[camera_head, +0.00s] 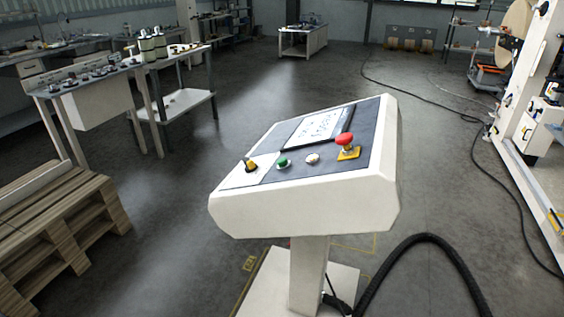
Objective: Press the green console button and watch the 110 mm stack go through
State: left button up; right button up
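The console (305,207) is a white slanted box on a post, in the middle of the head view. The green button (283,162) sits on its dark sloping panel, toward the lower left. A yellow-and-black switch (250,165) is left of it and a white button (312,158) is right of it. A red mushroom button (344,140) on a yellow plate is farther right. A light screen (318,126) lies above the buttons. Neither gripper shows in the view. No 110 mm stack can be made out.
A wooden pallet stack (62,235) stands at the lower left. Workbenches (93,88) with small parts are behind it. A white machine frame (527,85) stands at the right. A thick black hose (425,239) and thin cables lie on the floor. Open floor lies behind the console.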

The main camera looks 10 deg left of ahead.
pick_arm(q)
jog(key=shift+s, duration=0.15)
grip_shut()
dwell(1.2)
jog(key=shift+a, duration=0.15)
